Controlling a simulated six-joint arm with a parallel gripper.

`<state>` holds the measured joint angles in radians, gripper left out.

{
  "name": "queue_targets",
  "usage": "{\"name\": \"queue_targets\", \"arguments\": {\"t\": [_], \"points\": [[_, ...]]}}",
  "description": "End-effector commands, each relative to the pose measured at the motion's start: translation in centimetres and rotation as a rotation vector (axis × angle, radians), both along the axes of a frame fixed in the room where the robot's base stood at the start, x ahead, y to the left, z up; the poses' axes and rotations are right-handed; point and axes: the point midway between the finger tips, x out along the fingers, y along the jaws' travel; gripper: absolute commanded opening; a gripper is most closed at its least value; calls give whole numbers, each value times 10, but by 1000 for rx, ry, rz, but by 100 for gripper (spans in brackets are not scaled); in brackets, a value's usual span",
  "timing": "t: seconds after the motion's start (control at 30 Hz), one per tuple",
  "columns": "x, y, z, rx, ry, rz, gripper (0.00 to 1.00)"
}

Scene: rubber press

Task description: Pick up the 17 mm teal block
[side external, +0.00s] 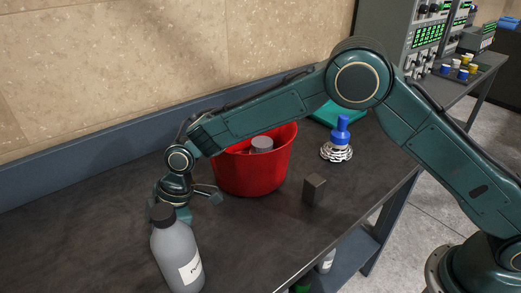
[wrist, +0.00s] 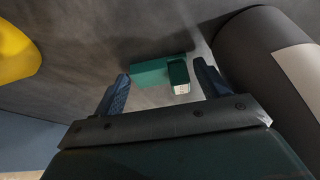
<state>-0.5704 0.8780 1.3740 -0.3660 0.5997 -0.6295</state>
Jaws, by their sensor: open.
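In the wrist view a teal block (wrist: 150,72) lies on the dark table between my fingertips. A smaller, darker teal piece (wrist: 178,73) with a pale lower face adjoins its right end; I cannot tell whether it is a separate block. My gripper (wrist: 162,75) is open, one finger on each side of these pieces, with visible gaps. In the side view my gripper (side external: 187,207) is low over the table behind the grey bottle (side external: 176,252). A bit of teal (side external: 184,215) shows beneath it, mostly hidden by the bottle.
The bottle (wrist: 265,45) lies close right of my fingers in the wrist view; a yellow object (wrist: 16,55) is at left. The left table is clear.

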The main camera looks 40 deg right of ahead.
Motion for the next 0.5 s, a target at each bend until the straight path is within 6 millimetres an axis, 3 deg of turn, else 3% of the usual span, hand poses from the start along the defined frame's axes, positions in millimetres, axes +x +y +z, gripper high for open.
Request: {"name": "queue_targets", "arguments": {"t": [0.03,0.2,0.5], "points": [[0,0,0,0,0,0,69],[0,0,0,0,0,0,35],[0,0,2,1,-1,1,35]]}}
